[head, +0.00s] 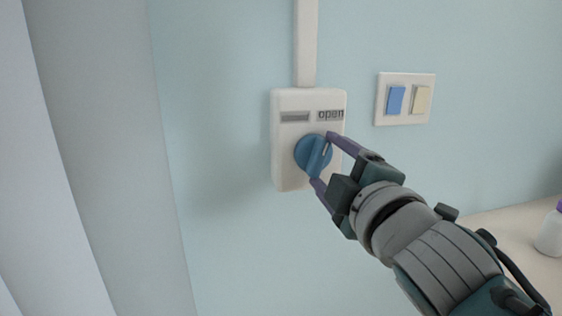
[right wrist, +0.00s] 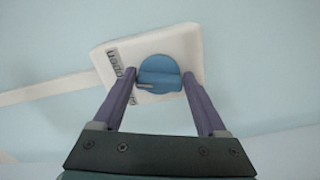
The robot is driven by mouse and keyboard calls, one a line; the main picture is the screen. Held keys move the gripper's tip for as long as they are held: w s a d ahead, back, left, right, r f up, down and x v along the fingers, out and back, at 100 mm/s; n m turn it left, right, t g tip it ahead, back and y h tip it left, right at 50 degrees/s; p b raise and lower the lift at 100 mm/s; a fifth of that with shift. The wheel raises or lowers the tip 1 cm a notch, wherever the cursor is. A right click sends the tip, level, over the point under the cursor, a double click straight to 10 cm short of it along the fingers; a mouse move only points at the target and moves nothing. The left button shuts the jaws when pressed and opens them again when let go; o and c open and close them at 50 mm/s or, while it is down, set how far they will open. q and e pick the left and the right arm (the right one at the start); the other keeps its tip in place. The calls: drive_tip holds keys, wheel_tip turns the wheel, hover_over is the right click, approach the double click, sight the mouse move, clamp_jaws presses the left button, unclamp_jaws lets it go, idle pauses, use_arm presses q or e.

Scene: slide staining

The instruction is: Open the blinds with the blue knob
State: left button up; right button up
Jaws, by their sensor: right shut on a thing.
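The blue knob (head: 312,153) sits on the front of a white control box (head: 290,178) fixed to the pale blue wall. The box has a grey label at its upper left and the word "open" at its upper right. My right gripper (head: 322,158) comes in from the lower right, with its purple fingers on either side of the knob, shut on it. In the right wrist view the knob (right wrist: 158,74) lies between the two fingertips (right wrist: 158,76), and its raised grip bar shows. My left gripper is not in view.
A white conduit (head: 306,45) runs up from the box. A switch plate (head: 405,98) with one blue and one cream switch is to the right. A pale counter (head: 510,238) with a white bottle (head: 551,235) is at the right edge. Pale vertical panels (head: 95,150) stand at the left.

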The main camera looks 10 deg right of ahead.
drive_tip(key=m, duration=0.4)
drive_tip(key=shift+a+f+m, duration=0.1)
drive_tip(key=shift+m, duration=0.2)
drive_tip(key=shift+a+f+m+p, duration=0.15)
drive_tip(key=shift+m+p, duration=0.3)
drive_tip(key=shift+m, duration=1.45)
drive_tip(key=o, duration=1.3)
drive_tip(key=shift+s, duration=0.1)
drive_tip(key=s, duration=0.9)
drive_tip(key=shift+s+d, duration=0.2)
drive_tip(key=shift+s, duration=0.15)
